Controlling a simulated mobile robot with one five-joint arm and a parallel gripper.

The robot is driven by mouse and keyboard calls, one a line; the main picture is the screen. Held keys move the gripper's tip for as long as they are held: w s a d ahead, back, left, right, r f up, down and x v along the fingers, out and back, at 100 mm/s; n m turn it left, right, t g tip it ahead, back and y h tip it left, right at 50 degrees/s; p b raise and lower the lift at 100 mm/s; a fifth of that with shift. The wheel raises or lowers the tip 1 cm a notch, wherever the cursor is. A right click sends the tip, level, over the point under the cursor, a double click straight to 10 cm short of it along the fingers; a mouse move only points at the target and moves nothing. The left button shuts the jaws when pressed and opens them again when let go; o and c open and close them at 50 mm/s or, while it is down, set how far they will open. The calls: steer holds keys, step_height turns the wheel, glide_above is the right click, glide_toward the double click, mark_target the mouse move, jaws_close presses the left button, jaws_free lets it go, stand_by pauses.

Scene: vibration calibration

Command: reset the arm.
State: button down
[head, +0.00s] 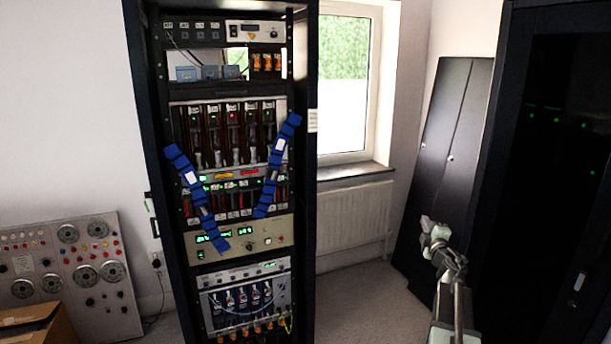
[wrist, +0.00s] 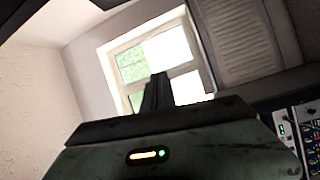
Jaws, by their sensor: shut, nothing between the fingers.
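My gripper (head: 428,224) is at the right of the head view, at the end of my raised arm, in front of the dark cabinet panels. It is shut and empty, touching nothing that I can see. In the wrist view my gripper (wrist: 156,88) points up toward the bright window (wrist: 160,60), with its fingers together. The wrist housing with a yellow and a green light fills the bottom of that view.
A tall black equipment rack (head: 240,180) with blue strips on its front stands left of my arm. A control panel (head: 70,275) and a cardboard box (head: 40,328) are at lower left. Carpet (head: 360,300) is clear.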

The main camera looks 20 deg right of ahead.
steer(key=w+a+m+p, duration=0.15)
steer(key=w+a, duration=0.35)
steer(key=a, duration=0.6)
steer(key=w+a+m, duration=0.3)
steer(key=w+a, duration=0.1)
steer(key=a, duration=0.8)
steer(key=s+a+f+m+g+y, duration=0.1)
steer(key=a+f+m+g, duration=0.1)
steer(key=a+f, duration=0.3)
steer(key=a+f+m+g, duration=0.1)
steer(key=a+f+g, duration=0.1)
steer(key=a, duration=0.5)
steer(key=s+a+f+m+g+y, duration=0.25)
steer(key=s+a+f+g, duration=0.25)
steer(key=s+a+f, duration=0.35)
steer(key=s+a+f+g+y, duration=0.1)
steer(key=s+a+f+g, duration=0.2)
steer(key=s, duration=0.5)
steer(key=s+a+f+m+g+y, duration=0.1)
steer(key=s+a+f+g, duration=0.3)
steer(key=s, duration=0.4)
steer(key=shift+s+a+f+m+g+y, duration=0.25)
steer(key=shift+a+f+m+g+y, duration=0.05)
steer(key=shift+a+g+y, duration=0.45)
